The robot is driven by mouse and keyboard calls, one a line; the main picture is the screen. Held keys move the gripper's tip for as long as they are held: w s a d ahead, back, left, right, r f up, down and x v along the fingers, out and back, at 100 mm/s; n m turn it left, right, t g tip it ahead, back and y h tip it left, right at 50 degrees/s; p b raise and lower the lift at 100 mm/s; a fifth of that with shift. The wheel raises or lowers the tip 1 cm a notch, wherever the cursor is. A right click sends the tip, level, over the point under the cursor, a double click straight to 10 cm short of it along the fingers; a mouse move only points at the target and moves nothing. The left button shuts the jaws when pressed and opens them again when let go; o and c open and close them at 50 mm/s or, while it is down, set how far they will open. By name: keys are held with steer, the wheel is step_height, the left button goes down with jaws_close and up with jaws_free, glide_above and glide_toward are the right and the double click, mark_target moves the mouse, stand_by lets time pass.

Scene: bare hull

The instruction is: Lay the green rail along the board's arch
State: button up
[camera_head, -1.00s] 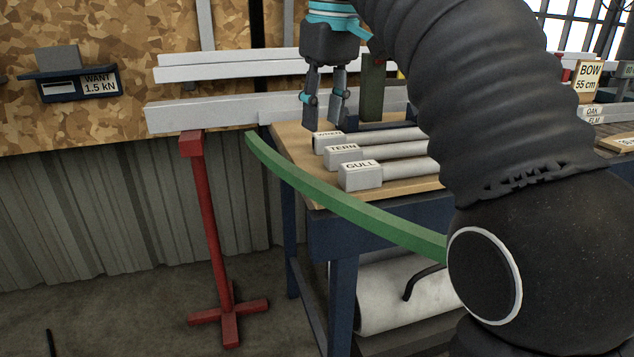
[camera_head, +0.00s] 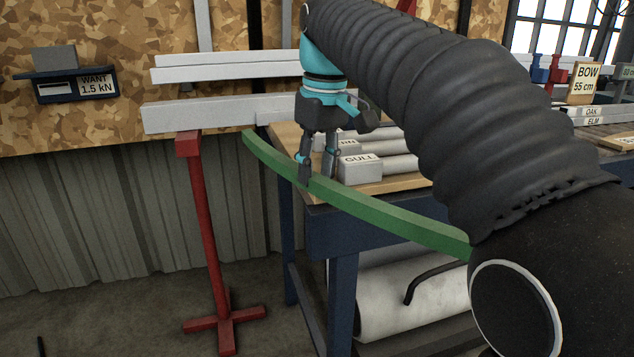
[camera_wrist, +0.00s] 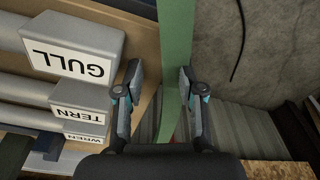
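The green rail (camera_head: 375,213) is a long, slightly curved bar running past the front of the blue table, with its far end near the red stand. It also shows in the wrist view (camera_wrist: 175,35). My gripper (camera_head: 318,181) is at the rail, pointing down. In the wrist view my gripper (camera_wrist: 160,88) is open, with one finger on each side of the rail; the right finger looks close to it, but contact is unclear. A wooden board (camera_head: 405,183) lies on the table under grey labelled blocks. I cannot make out which part is the arch.
The GULL block (camera_head: 360,170) stands right beside my gripper; the TERN block (camera_wrist: 80,95) and WREN block (camera_wrist: 85,130) lie beyond. A red stand (camera_head: 208,230) is at left. Pale beams (camera_head: 215,115) run behind. A BOW 55 cm sign (camera_head: 583,83) stands at right.

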jaws_close()
steer(key=shift+r, duration=0.1)
